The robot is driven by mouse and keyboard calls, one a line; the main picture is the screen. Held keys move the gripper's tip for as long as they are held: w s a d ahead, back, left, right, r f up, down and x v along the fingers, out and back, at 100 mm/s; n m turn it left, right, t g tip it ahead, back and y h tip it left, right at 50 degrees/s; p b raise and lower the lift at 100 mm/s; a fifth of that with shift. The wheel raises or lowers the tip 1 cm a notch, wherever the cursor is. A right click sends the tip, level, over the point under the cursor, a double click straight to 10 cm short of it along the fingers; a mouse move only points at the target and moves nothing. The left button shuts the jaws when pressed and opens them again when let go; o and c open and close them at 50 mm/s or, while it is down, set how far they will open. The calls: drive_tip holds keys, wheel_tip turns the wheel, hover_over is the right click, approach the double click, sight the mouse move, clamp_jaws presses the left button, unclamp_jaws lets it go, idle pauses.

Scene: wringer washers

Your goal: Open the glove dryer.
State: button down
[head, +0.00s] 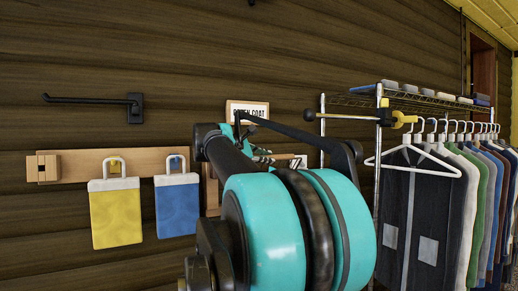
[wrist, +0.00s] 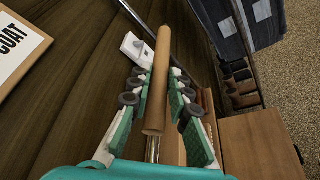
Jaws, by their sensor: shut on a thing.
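In the wrist view my gripper (wrist: 160,82) has its two teal and grey fingers closed on either side of a brown wooden rod-shaped handle (wrist: 154,118). The handle runs lengthwise between the pads, and its near end points toward the wrist camera. A short metal bar (wrist: 152,150) shows below that end. I cannot clearly make out the glove dryer's body or door; my gripper and arm cover much of that area.
A white plate with a grey knob (wrist: 133,46) is beside the handle. A sign (head: 247,108) hangs on the plank wall. Yellow (head: 117,218) and blue (head: 177,210) bags hang at left, below a black wall hook (head: 95,101). A clothes rack (head: 378,150) with several garments stands right.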

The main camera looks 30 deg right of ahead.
drive_tip(key=s+f+m+t+h, duration=0.1)
drive_tip(key=s+f+m, duration=0.3)
drive_tip(key=f, duration=0.6)
drive_tip(key=s+f+m+t+h, duration=0.1)
drive_tip(key=s+f+m, duration=0.3)
drive_tip(key=f, duration=0.7)
drive_tip(key=shift+s+a+m+t+h, duration=0.35)
drive_tip(key=shift+s+h, duration=0.25)
drive_tip(key=shift+s, duration=0.5)
drive_tip(key=shift+f, duration=0.2)
drive_tip(key=c, duration=1.4)
unclamp_jaws()
drive_tip(key=shift+r, duration=0.1)
drive_tip(key=shift+v, duration=6)
